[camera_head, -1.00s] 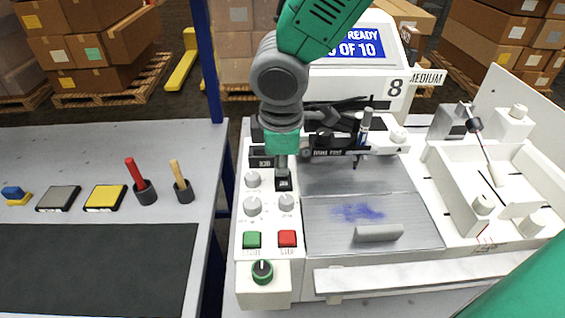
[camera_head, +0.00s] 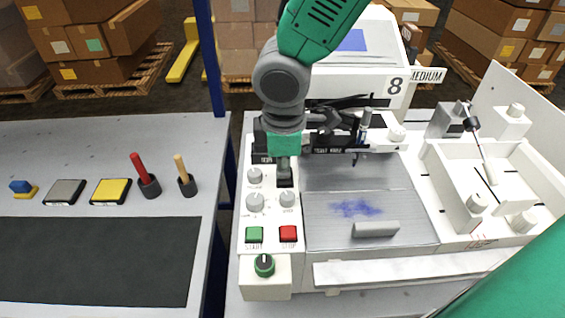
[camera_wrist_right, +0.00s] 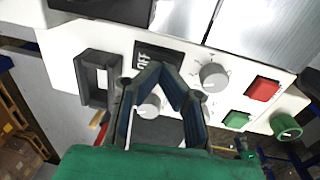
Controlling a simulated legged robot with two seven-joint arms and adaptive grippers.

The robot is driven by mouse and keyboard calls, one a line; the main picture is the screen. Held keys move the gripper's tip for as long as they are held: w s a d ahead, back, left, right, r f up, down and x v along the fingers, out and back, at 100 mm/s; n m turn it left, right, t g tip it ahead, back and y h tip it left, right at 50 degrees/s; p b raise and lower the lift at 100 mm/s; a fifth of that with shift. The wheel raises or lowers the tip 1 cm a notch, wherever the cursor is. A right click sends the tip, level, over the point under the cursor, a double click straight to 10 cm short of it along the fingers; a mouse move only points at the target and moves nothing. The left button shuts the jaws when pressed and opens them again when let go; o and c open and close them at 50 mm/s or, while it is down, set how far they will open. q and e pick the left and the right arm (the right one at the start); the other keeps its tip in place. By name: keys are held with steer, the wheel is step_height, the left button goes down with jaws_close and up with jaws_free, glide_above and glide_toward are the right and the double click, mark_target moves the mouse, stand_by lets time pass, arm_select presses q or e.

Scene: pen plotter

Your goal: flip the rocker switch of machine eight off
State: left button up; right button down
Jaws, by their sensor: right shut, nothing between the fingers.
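Machine eight (camera_head: 270,272) is the white plotter with an "8" on its side. Its black rocker switch (camera_head: 285,183) sits on the control panel above the grey knobs. In the right wrist view the rocker (camera_wrist_right: 157,52) shows "OFF" lettering, and the fingertips partly cover its near edge. My right gripper (camera_head: 284,170) points down at the switch; in the wrist view its fingertips (camera_wrist_right: 165,72) meet, with nothing held. I cannot tell whether they touch the rocker. My left gripper is not in view.
A green button (camera_head: 254,234), a red button (camera_head: 288,233) and a green-ringed dial (camera_head: 264,265) lie below the knobs. A pen carriage (camera_head: 340,140) stands close on the right. A side table (camera_head: 100,135) with pen holders is at left.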

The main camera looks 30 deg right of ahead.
steer(key=shift+w+d+r+p, duration=0.1)
steer(key=shift+d+r+p, duration=0.05)
steer(key=shift+r+p, duration=0.2)
steer(key=r+p, duration=0.2)
steer(key=p, duration=0.1)
steer(key=r+p, duration=0.1)
steer(key=r, duration=0.1)
steer(key=shift+w+p, duration=0.3)
steer(key=shift+p, duration=0.1)
step_height(320, 180, up, 9)
steer(key=w, duration=0.1)
steer(key=shift+w+d, duration=0.15)
steer(key=shift+d, duration=0.15)
